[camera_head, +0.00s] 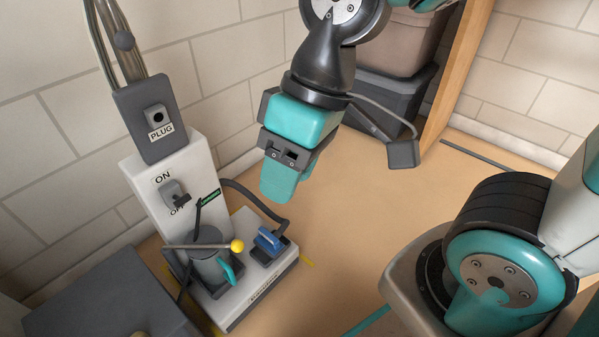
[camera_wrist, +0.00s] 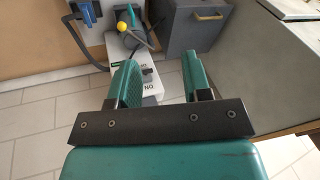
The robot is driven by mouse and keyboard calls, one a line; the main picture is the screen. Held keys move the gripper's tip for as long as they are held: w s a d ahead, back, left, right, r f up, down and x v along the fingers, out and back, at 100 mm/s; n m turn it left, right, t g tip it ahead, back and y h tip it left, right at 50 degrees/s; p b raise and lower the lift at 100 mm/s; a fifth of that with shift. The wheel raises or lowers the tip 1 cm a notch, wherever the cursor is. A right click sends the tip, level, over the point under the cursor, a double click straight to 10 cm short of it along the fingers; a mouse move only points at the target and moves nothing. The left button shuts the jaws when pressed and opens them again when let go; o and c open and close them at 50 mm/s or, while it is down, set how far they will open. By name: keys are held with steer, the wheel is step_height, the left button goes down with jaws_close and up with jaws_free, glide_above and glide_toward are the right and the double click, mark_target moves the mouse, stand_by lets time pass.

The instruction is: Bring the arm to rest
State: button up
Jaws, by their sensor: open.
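My gripper (camera_head: 284,185) hangs from the arm at the upper middle of the head view, pointing down. It is above the floor, to the right of a white switch stand and apart from it. In the wrist view my gripper (camera_wrist: 160,72) shows two teal fingers spread apart with nothing held between them. The far finger is mostly hidden in the head view.
The white stand (camera_head: 147,187) carries a switch (camera_head: 173,193), a PLUG box (camera_head: 147,119), a yellow-knobbed lever (camera_head: 237,246) and a blue handle (camera_head: 268,240). A dark grey box (camera_head: 105,300) stands lower left. Storage bins (camera_head: 395,95) stand behind the arm. Middle floor is clear.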

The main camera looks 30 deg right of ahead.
steer(key=shift+s+d+r, duration=0.1)
steer(key=shift+s+r, duration=0.1)
steer(key=shift+s, duration=0.35)
steer(key=shift+s+r, duration=0.15)
steer(key=shift+s, duration=0.35)
step_height(320, 180, up, 46)
steer(key=p, duration=4.5)
steer(key=shift+p, duration=0.4)
steer(key=shift+f, duration=0.1)
